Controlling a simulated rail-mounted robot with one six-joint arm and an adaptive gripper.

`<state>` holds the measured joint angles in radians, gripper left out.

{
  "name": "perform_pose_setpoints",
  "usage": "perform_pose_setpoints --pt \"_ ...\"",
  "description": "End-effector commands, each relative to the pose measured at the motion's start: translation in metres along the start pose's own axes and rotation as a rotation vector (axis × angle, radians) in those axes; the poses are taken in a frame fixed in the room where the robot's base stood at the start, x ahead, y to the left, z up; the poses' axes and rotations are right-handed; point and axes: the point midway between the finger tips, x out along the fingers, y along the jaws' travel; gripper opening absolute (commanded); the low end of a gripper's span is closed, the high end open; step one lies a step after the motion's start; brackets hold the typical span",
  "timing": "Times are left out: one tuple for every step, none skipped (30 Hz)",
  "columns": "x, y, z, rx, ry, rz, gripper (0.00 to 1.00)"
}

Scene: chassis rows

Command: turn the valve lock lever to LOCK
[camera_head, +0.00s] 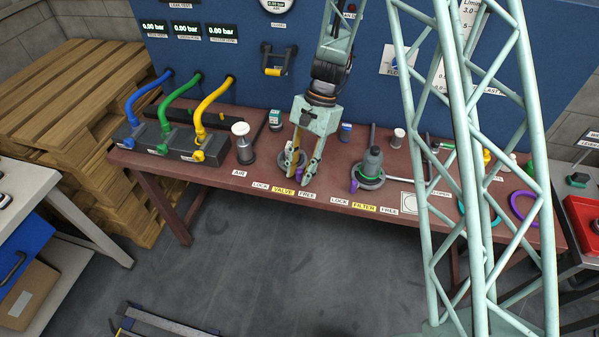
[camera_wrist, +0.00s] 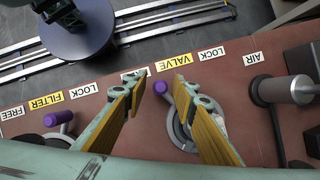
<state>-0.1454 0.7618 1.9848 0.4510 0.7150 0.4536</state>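The valve (camera_head: 286,160) is a grey round fitting near the bench's front edge, partly hidden by my gripper; its ring also shows in the wrist view (camera_wrist: 178,133). Its lock lever has a purple end (camera_wrist: 162,88), which points to the front edge between the VALVE label (camera_wrist: 174,64) and the partly covered FREE label (camera_wrist: 133,73). The LOCK label (camera_wrist: 212,54) is on VALVE's other side. My gripper (camera_head: 302,180) reaches down over the valve. In the wrist view its fingertips (camera_wrist: 159,81) are apart, either side of the purple end; contact cannot be told.
The filter unit (camera_head: 370,168), with its own purple lever, stands to the right. A metal cylinder (camera_head: 243,146) stands left, by the AIR label (camera_head: 238,173). A lattice column (camera_head: 475,150) blocks part of the bench's right side.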

Motion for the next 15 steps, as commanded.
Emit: perform_pose_setpoints --pt "0.0000 0.0000 0.0000 0.000 0.000 0.000 0.26" --pt "0.0000 0.0000 0.0000 0.000 0.000 0.000 0.24" --pt "0.0000 0.0001 0.0000 0.000 0.000 0.000 0.20" --pt "0.0000 0.0001 0.0000 0.000 0.000 0.000 0.17" --pt "0.0000 0.0001 0.0001 0.000 0.000 0.000 0.15" --pt "0.0000 0.0001 0.0000 0.000 0.000 0.000 0.11" --pt "0.0000 0.0002 0.0000 0.000 0.000 0.000 0.08" --pt "0.0000 0.0003 0.0000 0.000 0.000 0.000 0.06" --pt "0.0001 0.0003 -0.0001 0.000 0.000 0.001 0.02" --pt "0.0001 0.0004 -0.0001 0.000 0.000 0.001 0.00" --pt "0.0001 0.0004 -0.0001 0.000 0.000 0.001 0.00" --pt "0.0002 0.0005 -0.0002 0.000 0.000 0.001 0.00" --pt "0.0002 0.0005 -0.0003 0.000 0.000 0.001 0.00" --pt "0.0002 0.0005 -0.0004 0.000 0.000 0.001 0.00" --pt "0.0003 0.0005 -0.0004 0.000 0.000 0.001 0.00"
